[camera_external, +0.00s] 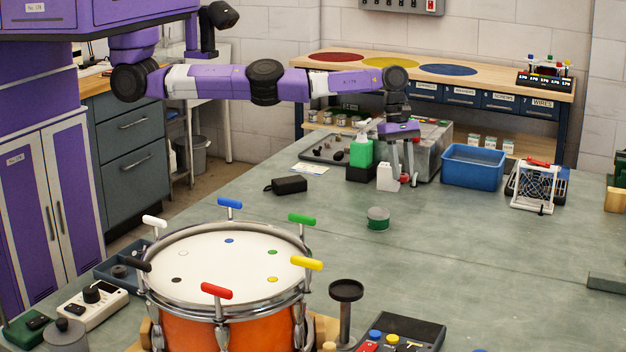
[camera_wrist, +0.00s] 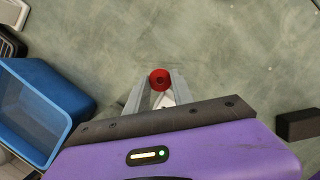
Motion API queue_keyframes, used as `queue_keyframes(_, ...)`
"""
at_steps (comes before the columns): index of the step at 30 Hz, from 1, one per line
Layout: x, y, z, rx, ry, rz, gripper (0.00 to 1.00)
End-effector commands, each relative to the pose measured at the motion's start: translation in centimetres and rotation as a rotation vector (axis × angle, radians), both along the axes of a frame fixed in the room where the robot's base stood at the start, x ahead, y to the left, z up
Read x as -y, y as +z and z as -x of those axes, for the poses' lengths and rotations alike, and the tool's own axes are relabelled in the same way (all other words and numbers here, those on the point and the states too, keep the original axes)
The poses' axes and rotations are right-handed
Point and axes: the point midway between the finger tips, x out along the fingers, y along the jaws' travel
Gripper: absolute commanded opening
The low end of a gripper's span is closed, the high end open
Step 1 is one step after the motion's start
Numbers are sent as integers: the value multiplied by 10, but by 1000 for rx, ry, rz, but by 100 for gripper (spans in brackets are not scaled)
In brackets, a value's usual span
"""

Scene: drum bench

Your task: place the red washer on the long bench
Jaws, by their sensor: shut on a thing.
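My gripper (camera_external: 403,180) hangs fingers-down over the grey-green bench top (camera_external: 330,215), in front of the metal box. It is shut on the red washer (camera_wrist: 160,79), a small red ring with a dark centre hole, gripped between the fingertips. The washer shows as a small red spot (camera_external: 404,179) in the external view. I cannot tell exactly how high it is above the bench top. A wooden-topped bench (camera_external: 495,77) with red, yellow and blue discs stands along the back wall. The pictures do not tell which of the two is the long bench.
A white bottle (camera_external: 386,178) and a green bottle (camera_external: 362,152) stand close left of my gripper. A blue bin (camera_external: 472,168) is to its right. A green-sided tin (camera_external: 378,218) and the drum (camera_external: 226,268) are nearer. Bare bench lies right of the tin.

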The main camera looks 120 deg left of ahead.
Motion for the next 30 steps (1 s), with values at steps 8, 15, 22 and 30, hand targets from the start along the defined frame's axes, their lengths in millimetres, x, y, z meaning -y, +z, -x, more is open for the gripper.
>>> queue_keyframes(8, 0, -31, 0, -2, -2, 1, 0)
queue_keyframes(15, 0, -44, 0, 1, -1, -1, 0)
queue_keyframes(22, 0, -47, 0, 0, 0, 0, 0)
queue_keyframes(30, 0, -47, 0, 0, 0, 0, 51)
